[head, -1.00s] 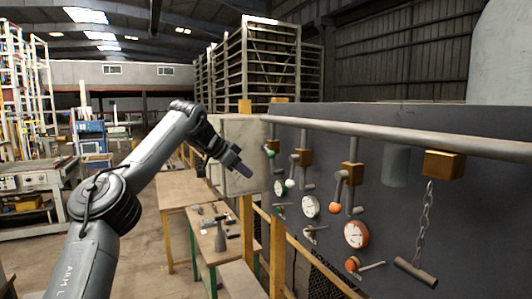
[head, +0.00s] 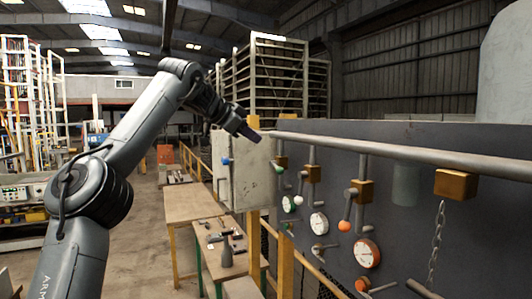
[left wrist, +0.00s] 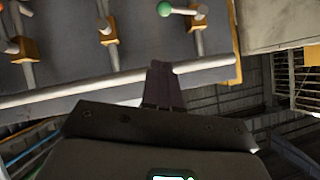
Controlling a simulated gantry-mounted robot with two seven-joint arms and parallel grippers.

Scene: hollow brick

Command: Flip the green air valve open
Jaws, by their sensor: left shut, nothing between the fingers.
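The green air valve has a green ball-ended lever (head: 278,169) hanging below a brass block (head: 281,160) at the left end of the dark panel. The green ball also shows at the top of the left wrist view (left wrist: 164,9), its lever running right to a brass mount. My left gripper (head: 250,136) is above and left of the green valve, near the panel's top edge and apart from the lever. Its dark fingers (left wrist: 164,72) are together and empty, pointing toward the pipe and panel. My right gripper is not in view.
A grey pipe (head: 400,153) runs along the panel top. White- and orange-knobbed levers (head: 344,226), round gauges (head: 367,253) and a hanging chain (head: 436,235) lie farther right. A pale cabinet (head: 250,172) with a blue knob stands left of the panel. A workbench (head: 195,203) stands below.

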